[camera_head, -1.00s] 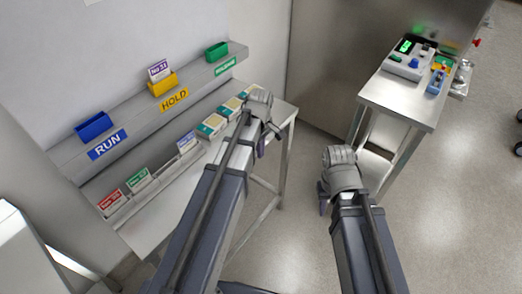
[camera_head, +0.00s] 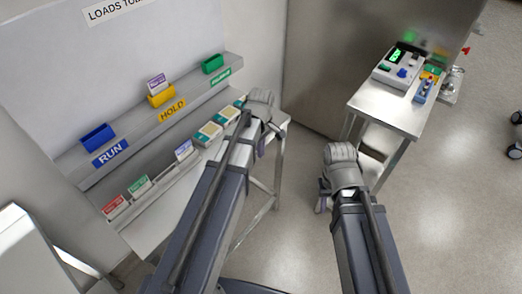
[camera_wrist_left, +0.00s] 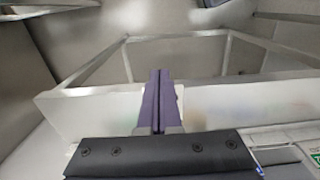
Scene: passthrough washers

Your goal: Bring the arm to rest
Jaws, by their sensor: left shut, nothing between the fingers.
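My left arm reaches forward in the head view, its gripper (camera_head: 261,147) pointing down at the right end of the table below the wall shelf. In the left wrist view, the left gripper's purple fingers (camera_wrist_left: 159,98) are pressed together with nothing between them, above the table edge. My right arm is on the right in the head view, its gripper (camera_head: 321,203) pointing down over open floor. The right fingers are mostly hidden by the wrist, so their opening cannot be told.
A wall shelf holds a blue RUN bin (camera_head: 98,137), a yellow HOLD bin (camera_head: 161,96) with a card, and a green bin (camera_head: 213,64). Cards and boxes (camera_head: 209,133) line the table (camera_head: 150,228) below. A side table (camera_head: 385,109) carries a control box (camera_head: 403,66). Floor between is clear.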

